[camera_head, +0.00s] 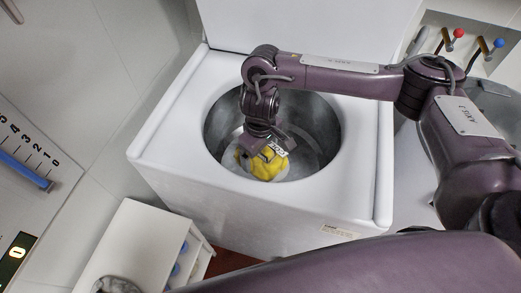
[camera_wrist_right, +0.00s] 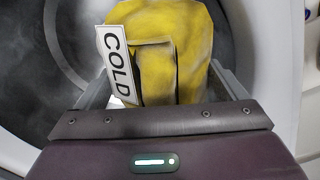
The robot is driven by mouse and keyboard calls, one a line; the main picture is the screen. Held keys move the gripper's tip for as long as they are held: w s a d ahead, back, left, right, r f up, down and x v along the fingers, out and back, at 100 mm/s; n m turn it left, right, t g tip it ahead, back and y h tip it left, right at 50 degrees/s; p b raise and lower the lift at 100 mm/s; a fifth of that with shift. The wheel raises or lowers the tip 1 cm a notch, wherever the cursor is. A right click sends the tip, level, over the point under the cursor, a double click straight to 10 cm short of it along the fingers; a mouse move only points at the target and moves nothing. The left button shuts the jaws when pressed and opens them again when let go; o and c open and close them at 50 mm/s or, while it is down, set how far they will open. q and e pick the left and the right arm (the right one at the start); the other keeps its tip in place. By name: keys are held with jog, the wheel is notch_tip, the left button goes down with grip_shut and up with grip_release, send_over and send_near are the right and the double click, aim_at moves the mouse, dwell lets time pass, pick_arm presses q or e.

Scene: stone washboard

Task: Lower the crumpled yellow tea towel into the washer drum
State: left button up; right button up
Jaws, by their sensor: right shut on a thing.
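The crumpled yellow tea towel (camera_head: 264,165) is inside the mouth of the washer drum (camera_head: 318,128), in the head view. The towel also fills the upper middle of the right wrist view (camera_wrist_right: 172,50). My right gripper (camera_head: 270,150) reaches down into the drum opening and is shut on the towel. A white tag reading "COLD" (camera_wrist_right: 118,62) stands beside the towel at the gripper's left finger in the wrist view. The white washer (camera_head: 180,135) has its lid (camera_head: 305,25) raised at the back. I cannot tell whether the towel touches the drum's bottom. My left gripper is not in view.
A white cabinet (camera_head: 135,235) with blue round items stands in front of the washer at lower left. Taps with a red knob (camera_head: 459,33) and a blue knob (camera_head: 498,43) are on the wall at upper right. A wall scale panel (camera_head: 30,150) is at left.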

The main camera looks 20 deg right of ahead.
jog(key=o, duration=0.7)
jog(key=shift+c, duration=0.2)
jog(key=shift+o, duration=0.2)
jog(key=shift+r, duration=0.1)
jog(key=shift+w+r, duration=0.1)
jog(key=shift+r, duration=0.2)
notch_tip(320, 180, up, 7)
jog(key=shift+r+p, duration=0.1)
jog(key=shift+p, duration=0.7)
